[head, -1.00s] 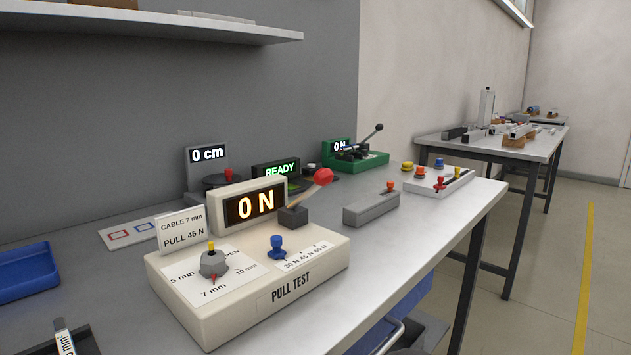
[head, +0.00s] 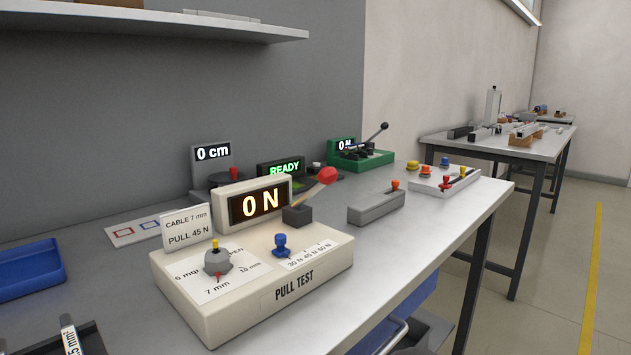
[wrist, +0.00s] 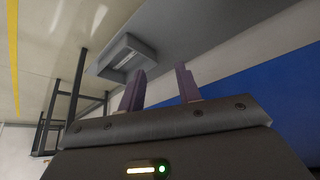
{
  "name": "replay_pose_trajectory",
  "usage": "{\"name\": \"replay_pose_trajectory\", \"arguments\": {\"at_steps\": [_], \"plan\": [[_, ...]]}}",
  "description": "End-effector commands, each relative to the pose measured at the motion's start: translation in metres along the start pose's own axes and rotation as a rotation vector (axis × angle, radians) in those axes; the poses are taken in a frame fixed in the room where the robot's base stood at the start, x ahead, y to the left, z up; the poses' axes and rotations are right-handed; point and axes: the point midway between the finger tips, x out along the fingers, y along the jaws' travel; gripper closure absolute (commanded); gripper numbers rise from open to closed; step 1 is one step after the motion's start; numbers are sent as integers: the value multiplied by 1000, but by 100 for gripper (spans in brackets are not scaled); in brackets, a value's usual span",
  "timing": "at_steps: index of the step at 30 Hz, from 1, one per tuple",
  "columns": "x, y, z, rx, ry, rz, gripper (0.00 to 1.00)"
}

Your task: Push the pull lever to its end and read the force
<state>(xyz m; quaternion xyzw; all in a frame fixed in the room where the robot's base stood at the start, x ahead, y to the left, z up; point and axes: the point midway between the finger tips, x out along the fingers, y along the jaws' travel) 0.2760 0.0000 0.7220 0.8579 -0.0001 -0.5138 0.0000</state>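The white pull test box (head: 225,317) stands on the grey bench, its display (head: 260,206) reading 0 N. The pull lever (head: 323,178), a tan arm with a red knob, slants up to the right from a dark block (head: 297,215). A grey knob (head: 217,262) with a red pointer sits at the 7 mm mark. A blue knob (head: 280,246) stands by the 30 N, 45 N, 60 N scale. A card (head: 187,228) reads CABLE 7 mm, PULL 45 N. My gripper (wrist: 159,82) shows only in the wrist view, fingers apart and empty, away from the lever.
A grey block (head: 376,208) and a white tray (head: 445,181) are at right. A blue tray (head: 30,270) is at left.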

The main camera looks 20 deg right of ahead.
Motion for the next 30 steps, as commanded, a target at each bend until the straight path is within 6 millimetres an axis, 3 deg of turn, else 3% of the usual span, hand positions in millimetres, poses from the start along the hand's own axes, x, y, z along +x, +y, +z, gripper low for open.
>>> {"name": "replay_pose_trajectory", "arguments": {"at_steps": [1, 7, 30], "plan": [[0, 0, 0, 0, 0, 0, 73], [0, 0, 0, 0, 0, 0, 100], [0, 0, 0, 0, 0, 0, 100]]}}
